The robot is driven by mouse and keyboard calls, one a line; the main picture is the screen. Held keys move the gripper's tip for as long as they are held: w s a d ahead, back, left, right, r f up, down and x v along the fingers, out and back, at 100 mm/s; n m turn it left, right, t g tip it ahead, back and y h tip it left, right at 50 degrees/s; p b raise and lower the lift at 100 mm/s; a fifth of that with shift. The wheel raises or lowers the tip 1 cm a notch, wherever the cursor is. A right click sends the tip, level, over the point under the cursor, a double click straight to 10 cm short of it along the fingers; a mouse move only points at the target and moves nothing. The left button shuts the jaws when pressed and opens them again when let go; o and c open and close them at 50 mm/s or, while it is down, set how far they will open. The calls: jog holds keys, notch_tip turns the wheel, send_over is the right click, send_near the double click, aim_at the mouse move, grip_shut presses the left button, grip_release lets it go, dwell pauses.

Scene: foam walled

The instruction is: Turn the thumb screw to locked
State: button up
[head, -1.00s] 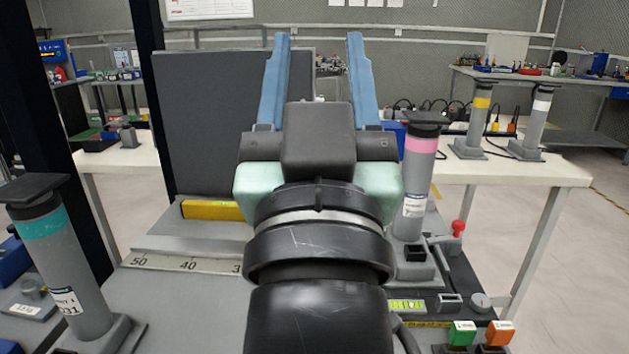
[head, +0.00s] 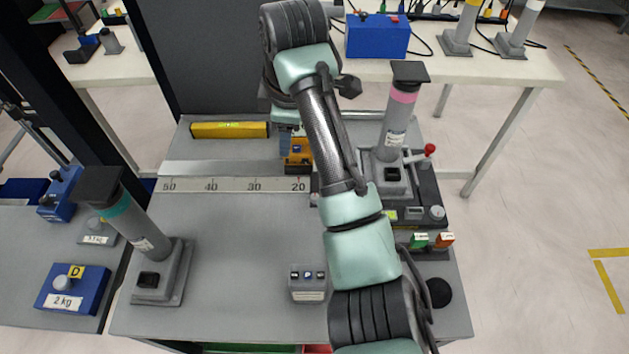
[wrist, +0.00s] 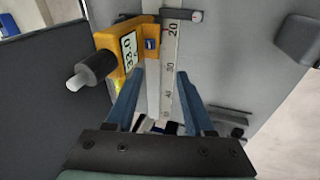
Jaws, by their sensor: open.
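A yellow gauge (head: 298,150) with a display sits on the ruler (head: 235,185) near its 20 mark, partly hidden by my arm. In the wrist view, the gauge (wrist: 128,50) shows a reading that looks like 33.0. A black knob with a pale tip (wrist: 92,72), apparently the thumb screw, sticks out from its left side; I cannot read its lock state. My gripper (wrist: 160,75) is open, with blue fingers apart and nothing held between them. The knob lies outside the left finger. In the head view, my gripper (head: 287,138) is mostly hidden beside the gauge.
A teal-banded post (head: 130,222) stands at left and a pink-banded post (head: 397,120) at right. A yellow level (head: 229,129) lies behind the ruler. A small button box (head: 308,283) stands in front.

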jog(key=s+d+f+n+g+h, duration=0.1)
jog(key=s+d+f+n+g, duration=0.15)
jog(key=d, duration=0.25)
jog(key=shift+g, duration=0.35)
notch_tip(320, 180, down, 12)
jog(key=shift+w+a+f+b, duration=0.1)
jog(key=shift+a+b, duration=0.05)
jog(key=shift+b, duration=0.55)
grip_shut()
